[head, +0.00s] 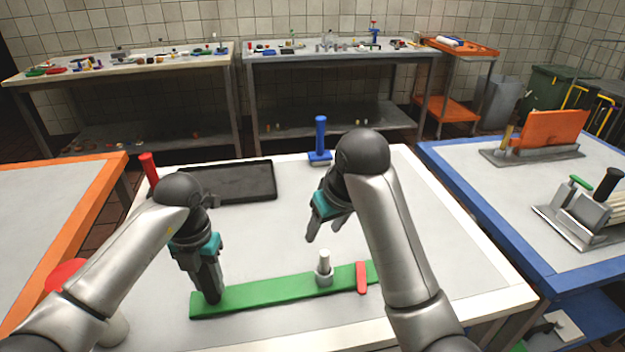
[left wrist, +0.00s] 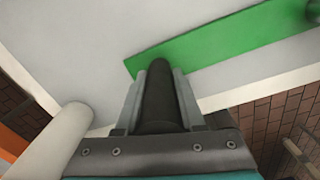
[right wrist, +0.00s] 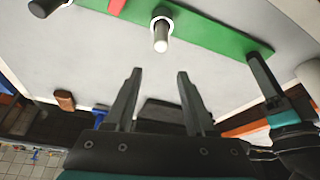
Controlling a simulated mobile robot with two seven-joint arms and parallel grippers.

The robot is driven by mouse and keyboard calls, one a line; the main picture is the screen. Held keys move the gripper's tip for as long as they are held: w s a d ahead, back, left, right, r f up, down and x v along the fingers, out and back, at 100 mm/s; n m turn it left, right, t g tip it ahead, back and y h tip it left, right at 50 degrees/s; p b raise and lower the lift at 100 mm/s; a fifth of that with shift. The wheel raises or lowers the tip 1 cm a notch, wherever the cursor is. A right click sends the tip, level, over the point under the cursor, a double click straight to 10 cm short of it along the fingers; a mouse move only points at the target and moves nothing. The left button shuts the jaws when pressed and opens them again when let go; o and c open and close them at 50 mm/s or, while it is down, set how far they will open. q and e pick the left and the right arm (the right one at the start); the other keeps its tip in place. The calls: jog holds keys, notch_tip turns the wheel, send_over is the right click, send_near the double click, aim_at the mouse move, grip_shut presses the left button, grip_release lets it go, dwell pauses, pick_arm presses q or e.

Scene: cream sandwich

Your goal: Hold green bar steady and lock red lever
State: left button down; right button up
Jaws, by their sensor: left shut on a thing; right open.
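The green bar (head: 265,294) lies along the front of the table; it also shows in the left wrist view (left wrist: 220,45) and the right wrist view (right wrist: 205,32). My left gripper (head: 210,292) is shut on a dark upright handle (left wrist: 157,95) at the bar's left end. The red lever (head: 361,277) lies across the bar near its right end, partly cut off in the right wrist view (right wrist: 116,5). A pale peg in a grey collar (head: 324,270) stands on the bar left of the lever. My right gripper (head: 323,232) is open and empty above the table, behind the bar.
A black tray (head: 230,198) lies at the back left of the table, beside a red-handled tool (head: 149,168). A blue-handled tool (head: 320,140) stands at the back. A blue-edged table (head: 450,165) is at right. The table's middle is clear.

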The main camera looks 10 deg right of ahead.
jog(key=r, duration=0.2)
jog(key=shift+d+r, duration=0.2)
jog(key=shift+r, duration=0.15)
jog(key=w+f, duration=0.2)
jog(key=w, duration=1.2)
jog(key=shift+w, duration=0.1)
jog(key=shift+c, duration=0.2)
